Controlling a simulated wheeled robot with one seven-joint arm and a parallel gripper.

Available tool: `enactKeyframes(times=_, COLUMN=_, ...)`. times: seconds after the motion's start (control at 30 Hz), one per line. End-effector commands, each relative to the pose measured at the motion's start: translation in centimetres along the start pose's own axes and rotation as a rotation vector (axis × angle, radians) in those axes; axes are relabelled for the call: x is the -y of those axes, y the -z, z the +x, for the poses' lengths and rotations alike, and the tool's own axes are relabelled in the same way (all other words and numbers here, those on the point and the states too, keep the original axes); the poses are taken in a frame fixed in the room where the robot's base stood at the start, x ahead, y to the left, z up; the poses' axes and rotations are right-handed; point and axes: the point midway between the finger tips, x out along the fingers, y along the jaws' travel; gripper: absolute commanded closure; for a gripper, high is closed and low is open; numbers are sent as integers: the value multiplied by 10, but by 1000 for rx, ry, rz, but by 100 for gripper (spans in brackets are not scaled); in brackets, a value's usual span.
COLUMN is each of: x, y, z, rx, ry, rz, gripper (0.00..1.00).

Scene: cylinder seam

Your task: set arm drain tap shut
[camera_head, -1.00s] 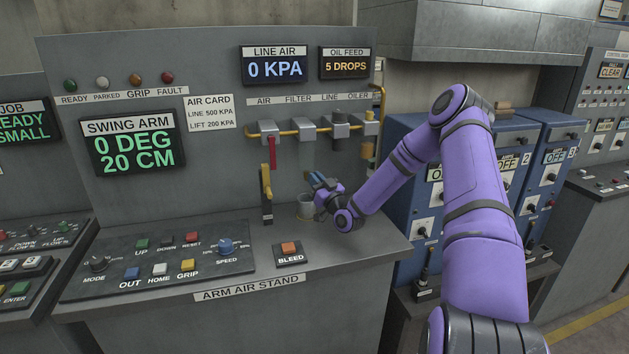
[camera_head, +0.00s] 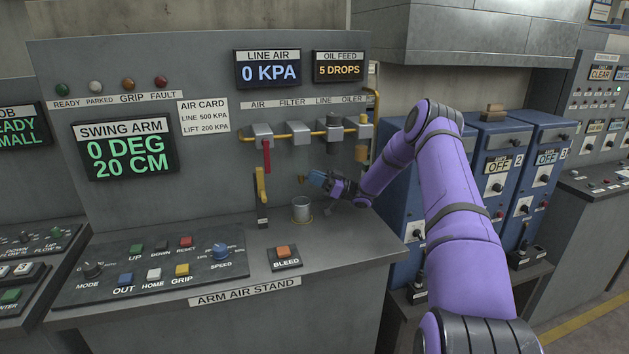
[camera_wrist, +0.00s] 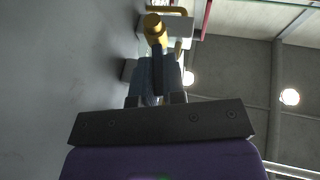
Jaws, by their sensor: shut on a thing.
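A small brass drain tap (camera_head: 301,179) sits below the air line, just above the metal cup. My gripper (camera_head: 313,177) reaches it from the right, with its blue fingertips close to the brass. In the wrist view, the brass tap (camera_wrist: 154,27) shows at the far end of my gripper (camera_wrist: 158,62), whose fingers are closed on it. The fingers hide part of the tap, and its handle angle is hard to tell.
The metal cup (camera_head: 301,209) stands on the bench below my gripper. A yellow lever (camera_head: 261,186) is to its left, and a red handle (camera_head: 266,156) hangs from the air valve. The BLEED button (camera_head: 284,254) is in front. LINE AIR display (camera_head: 269,70) reads 0 KPA.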

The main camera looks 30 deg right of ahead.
Motion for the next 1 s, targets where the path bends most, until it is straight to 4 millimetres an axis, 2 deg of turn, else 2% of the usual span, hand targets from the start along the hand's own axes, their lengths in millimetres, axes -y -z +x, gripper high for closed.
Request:
enactKeyframes(times=0.43, x=-13, y=-1, z=2, rx=-1, ry=246, rz=100, gripper=100)
enactKeyframes(times=1.0, x=-15, y=0, z=2, rx=-2, ry=294, rz=121, gripper=100)
